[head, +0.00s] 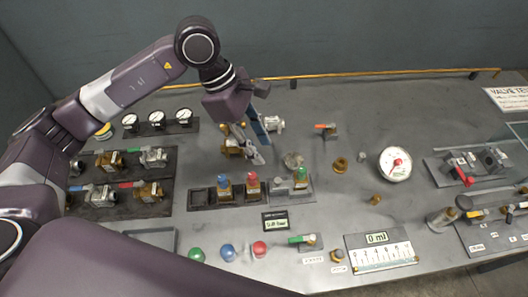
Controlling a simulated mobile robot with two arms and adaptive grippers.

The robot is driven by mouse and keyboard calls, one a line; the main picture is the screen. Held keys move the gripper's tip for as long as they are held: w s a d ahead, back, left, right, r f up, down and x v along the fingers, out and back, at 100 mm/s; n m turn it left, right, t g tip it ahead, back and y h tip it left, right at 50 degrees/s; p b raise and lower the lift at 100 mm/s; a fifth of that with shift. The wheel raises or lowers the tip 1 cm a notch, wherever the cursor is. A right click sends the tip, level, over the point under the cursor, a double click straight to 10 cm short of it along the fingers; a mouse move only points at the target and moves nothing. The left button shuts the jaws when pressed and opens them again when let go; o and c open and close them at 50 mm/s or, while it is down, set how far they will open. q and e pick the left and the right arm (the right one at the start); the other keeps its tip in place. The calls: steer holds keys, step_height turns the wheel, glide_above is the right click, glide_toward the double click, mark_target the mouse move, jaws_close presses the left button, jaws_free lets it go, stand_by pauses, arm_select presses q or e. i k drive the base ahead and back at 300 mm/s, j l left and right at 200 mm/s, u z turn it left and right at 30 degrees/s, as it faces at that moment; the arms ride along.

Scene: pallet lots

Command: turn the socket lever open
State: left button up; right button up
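My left gripper (255,146) hangs over the middle back of the bench, pointing down. A brass valve (232,150) is right beside its fingers, partly hidden by them. A blue flat piece (258,126) shows along the gripper; I cannot tell whether it is a valve lever or part of the gripper. Whether the fingers are open or shut on something is unclear. Several levers show: a red lever (463,175) on the right fixture, a green one (301,239) at the front, and a red one (325,126) at the back. Which is the socket lever is not clear. My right gripper is out of view.
Valves lie in the dark trays (122,205) on the left. A block (200,198) holds valves with coloured tops. Red, blue and green knobs line the front edge.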

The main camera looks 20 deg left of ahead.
mark_target(312, 236)
steer(key=k, duration=2)
